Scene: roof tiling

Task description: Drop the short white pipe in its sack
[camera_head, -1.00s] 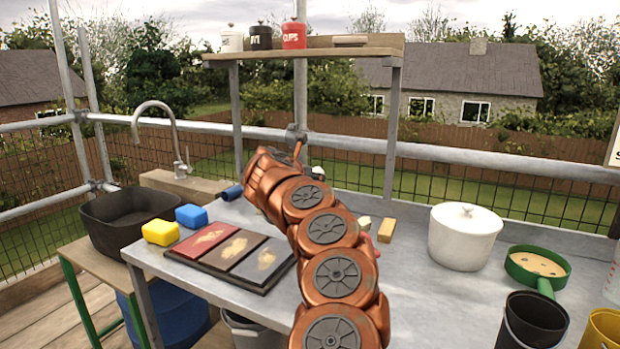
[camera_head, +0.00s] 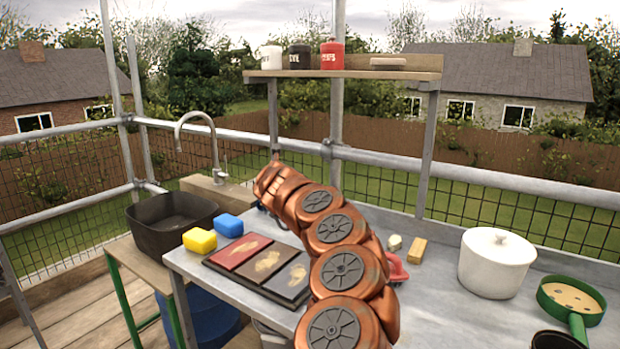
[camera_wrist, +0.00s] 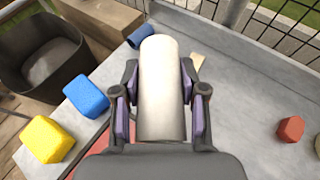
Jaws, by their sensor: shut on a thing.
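In the wrist view my gripper (camera_wrist: 160,105) is shut on the short white pipe (camera_wrist: 161,75), with a purple-padded finger against each side. The pipe is held above the grey worktop and points away from the wrist. In the head view my copper-coloured arm reaches over the worktop (camera_head: 440,312), and it hides my gripper and the pipe. I cannot make out a sack in either current view.
A black basin (camera_head: 170,222), a yellow sponge (camera_head: 199,240) and a blue sponge (camera_head: 229,225) are left of my arm. A three-panel board (camera_head: 262,262) lies beside it. A white pot (camera_head: 495,263) and a green sieve (camera_head: 571,300) stand at right. A shelf (camera_head: 350,74) rises behind.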

